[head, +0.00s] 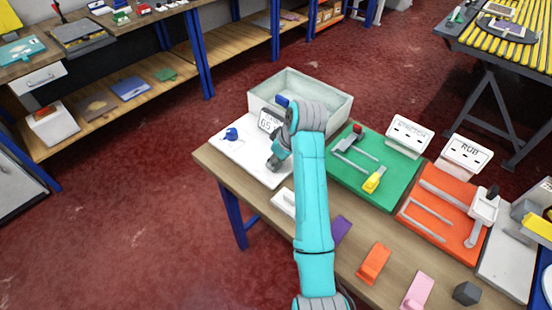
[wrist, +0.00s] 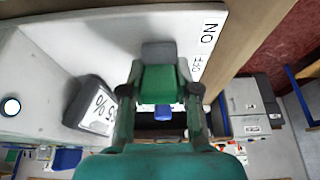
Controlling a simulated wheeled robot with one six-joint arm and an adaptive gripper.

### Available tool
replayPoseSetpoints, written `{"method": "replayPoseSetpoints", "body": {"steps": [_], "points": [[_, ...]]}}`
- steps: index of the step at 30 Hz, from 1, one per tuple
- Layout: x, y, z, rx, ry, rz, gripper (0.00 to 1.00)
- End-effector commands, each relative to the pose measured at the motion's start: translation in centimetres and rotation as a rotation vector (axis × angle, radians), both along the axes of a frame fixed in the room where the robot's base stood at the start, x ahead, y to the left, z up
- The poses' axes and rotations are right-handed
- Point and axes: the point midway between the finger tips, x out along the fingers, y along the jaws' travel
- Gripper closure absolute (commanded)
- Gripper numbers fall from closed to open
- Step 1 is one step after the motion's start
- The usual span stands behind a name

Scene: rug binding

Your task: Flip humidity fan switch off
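A white board (head: 240,152) lies at the left end of the workbench, with a blue knob (head: 231,134) and an upright humidity display (head: 268,120). In the wrist view the board (wrist: 90,38) carries ON and OFF lettering (wrist: 204,48) along its edge, and the display (wrist: 98,107) stands left of my gripper. My gripper (head: 273,163) is low over the board's right part; in the wrist view its grey fingertips (wrist: 158,60) come together by the lettering. The switch lever is not clearly visible, and my gripper covers that spot. I cannot tell whether they touch.
A pale bin (head: 325,92) stands behind the board. A green board (head: 372,175) and a red-orange board (head: 440,222) with fixtures lie to the right. Coloured blocks, such as an orange one (head: 373,263), lie along the bench's front. Open red floor is at left.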

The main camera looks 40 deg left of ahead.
Motion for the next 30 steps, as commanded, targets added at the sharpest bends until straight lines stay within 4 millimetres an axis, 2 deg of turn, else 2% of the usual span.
{"method": "replayPoseSetpoints", "body": {"steps": [11,30], "points": [[0.0,0.3,0.1,-0.054,0.004,0.001,1.00],[0.1,1.5,0.1,-0.437,0.035,0.001,1.00]]}}
